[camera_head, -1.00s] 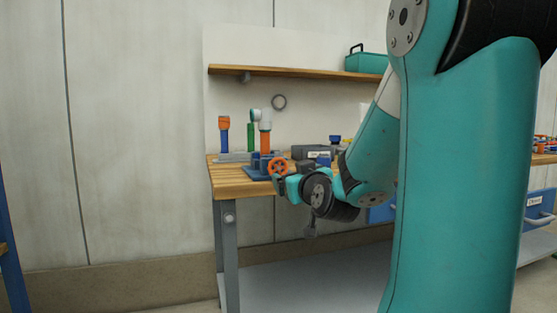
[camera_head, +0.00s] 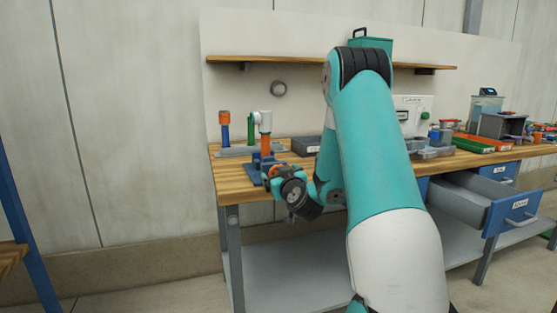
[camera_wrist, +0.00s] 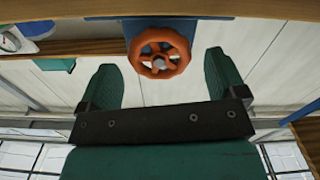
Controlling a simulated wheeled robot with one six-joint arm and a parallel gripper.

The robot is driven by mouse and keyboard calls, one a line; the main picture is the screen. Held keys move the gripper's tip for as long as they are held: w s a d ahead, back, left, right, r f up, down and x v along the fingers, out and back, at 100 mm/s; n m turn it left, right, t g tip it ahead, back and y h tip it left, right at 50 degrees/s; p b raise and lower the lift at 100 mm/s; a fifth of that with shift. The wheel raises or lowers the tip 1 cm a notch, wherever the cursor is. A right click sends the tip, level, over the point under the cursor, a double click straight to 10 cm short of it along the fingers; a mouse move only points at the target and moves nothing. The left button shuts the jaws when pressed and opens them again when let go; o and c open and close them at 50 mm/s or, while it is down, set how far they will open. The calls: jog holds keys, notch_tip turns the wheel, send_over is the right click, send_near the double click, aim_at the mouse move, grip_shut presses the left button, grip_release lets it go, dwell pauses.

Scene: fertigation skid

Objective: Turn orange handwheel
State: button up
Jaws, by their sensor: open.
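The orange handwheel (camera_wrist: 160,52) shows in the wrist view at the top centre, round with spokes and a grey hub, mounted on a blue body. My gripper (camera_wrist: 160,82) is open, with one green finger on each side and below the wheel in the picture. The wheel sits between the line of the two fingers, and I see no finger touching it. In the head view, the handwheel (camera_head: 276,170) is partly hidden by my gripper at the left end of the bench, beside a blue fixture (camera_head: 256,172).
A wooden bench (camera_head: 230,180) carries pipe parts with blue, green and orange (camera_head: 224,128) at its left end. A dark grey box (camera_head: 305,146) stands behind my gripper. An open drawer (camera_head: 485,205) juts out at the right. A shelf (camera_head: 290,60) hangs above.

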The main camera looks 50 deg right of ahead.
jog(key=shift+p+x, duration=0.75)
jog(key=shift+x, duration=0.55)
jog(key=c, duration=0.9)
jog(key=shift+d+m, duration=0.1)
jog(key=shift+m, duration=2.3)
jog(key=o, duration=0.9)
jog(key=shift+s, duration=0.1)
jog(key=shift+b, duration=0.35)
